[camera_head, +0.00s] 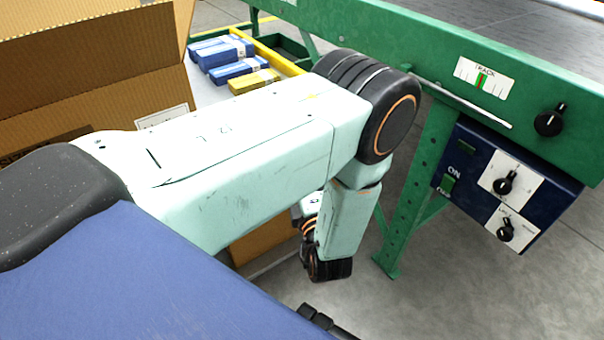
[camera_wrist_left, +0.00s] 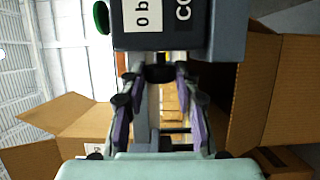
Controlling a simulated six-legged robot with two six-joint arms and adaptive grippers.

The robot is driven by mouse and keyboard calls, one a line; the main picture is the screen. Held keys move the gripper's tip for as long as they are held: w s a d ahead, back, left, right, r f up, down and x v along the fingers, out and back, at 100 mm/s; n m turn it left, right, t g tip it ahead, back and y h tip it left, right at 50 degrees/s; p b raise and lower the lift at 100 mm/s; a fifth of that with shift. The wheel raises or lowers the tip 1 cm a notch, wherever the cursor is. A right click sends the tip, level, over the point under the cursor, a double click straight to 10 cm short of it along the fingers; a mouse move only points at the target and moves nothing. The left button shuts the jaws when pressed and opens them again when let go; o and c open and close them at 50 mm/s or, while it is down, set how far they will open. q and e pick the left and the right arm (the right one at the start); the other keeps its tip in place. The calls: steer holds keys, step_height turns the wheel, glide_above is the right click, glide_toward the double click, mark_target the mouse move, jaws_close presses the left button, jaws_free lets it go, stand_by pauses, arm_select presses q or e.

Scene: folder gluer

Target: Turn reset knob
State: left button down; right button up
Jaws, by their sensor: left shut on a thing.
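In the left wrist view my left gripper (camera_wrist_left: 160,78) has its two purple-padded fingers reaching up to the underside of a dark grey box (camera_wrist_left: 228,30). The fingertips are shut on a small dark knob-like part (camera_wrist_left: 158,73) below the box, mostly hidden between them. I cannot read a reset label on it. The box has a white label reading "0 b" (camera_wrist_left: 149,15) and part of another word. In the head view my left arm crosses the middle and bends down; its gripper is hidden there. My right gripper is in neither view.
A green machine frame (camera_head: 420,190) carries a track knob (camera_head: 549,122) and a blue control box (camera_head: 470,150) with an upper knob (camera_head: 505,183) and a lower knob (camera_head: 505,231). An open cardboard box (camera_head: 90,80) stands left. Blue cartons (camera_head: 220,50) lie behind. Floor at lower right is clear.

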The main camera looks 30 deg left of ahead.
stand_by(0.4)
arm_select(q)
steer(key=c, duration=1.3)
jaws_free()
